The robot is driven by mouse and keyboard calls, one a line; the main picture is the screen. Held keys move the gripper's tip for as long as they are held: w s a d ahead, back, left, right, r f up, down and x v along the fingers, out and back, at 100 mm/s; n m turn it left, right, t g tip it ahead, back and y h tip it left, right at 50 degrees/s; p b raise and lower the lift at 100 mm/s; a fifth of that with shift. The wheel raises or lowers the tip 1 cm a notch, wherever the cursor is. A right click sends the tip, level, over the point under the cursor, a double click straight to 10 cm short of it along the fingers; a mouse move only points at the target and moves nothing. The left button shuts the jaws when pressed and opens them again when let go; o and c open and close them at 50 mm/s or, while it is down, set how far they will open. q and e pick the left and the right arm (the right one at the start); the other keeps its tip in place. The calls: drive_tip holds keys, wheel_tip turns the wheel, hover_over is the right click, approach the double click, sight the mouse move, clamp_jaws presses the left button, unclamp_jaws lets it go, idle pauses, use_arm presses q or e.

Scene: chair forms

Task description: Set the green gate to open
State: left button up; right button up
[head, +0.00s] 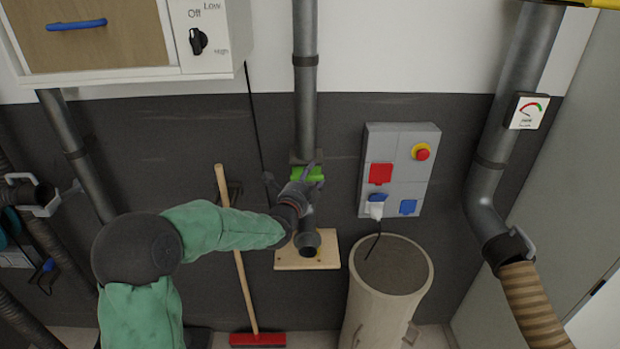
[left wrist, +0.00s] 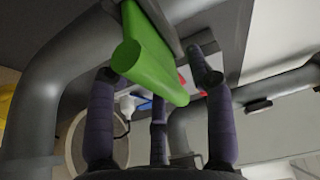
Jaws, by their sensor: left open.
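The green gate (head: 308,173) sits on the grey vertical pipe (head: 305,95) in the middle of the head view. In the left wrist view the green gate (left wrist: 150,55) is a bright green bar running diagonally, in front of the spread fingers. My left gripper (head: 297,188) is at the pipe, just below and left of the gate, and partly covers it in the head view. Its fingers (left wrist: 157,85) are apart, with the green bar across the space between their tips. I cannot tell whether they touch it. My right gripper is not in view.
A socket panel (head: 380,150) with a red emergency button is on the wall to the right. A round bin (head: 368,310) stands below it. A red broom (head: 258,338) leans left of the pipe. A ribbed hose (head: 535,305) hangs at the far right.

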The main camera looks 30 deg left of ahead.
use_arm(q)
clamp_jaws()
drive_tip(key=shift+s+d, duration=0.15)
drive_tip(key=shift+s, duration=0.05)
drive_tip(key=s+d+b, duration=0.1)
drive_tip(key=s+b, duration=0.1)
drive_tip(key=s+d+b, duration=0.1)
drive_tip(key=s, duration=0.1)
drive_tip(key=shift+d+f, duration=0.15)
drive_tip(key=shift+d, duration=0.15)
drive_tip(key=shift+c, duration=2.1)
unclamp_jaws()
drive_tip(key=o, duration=0.4)
drive_tip(key=shift+s, duration=0.2)
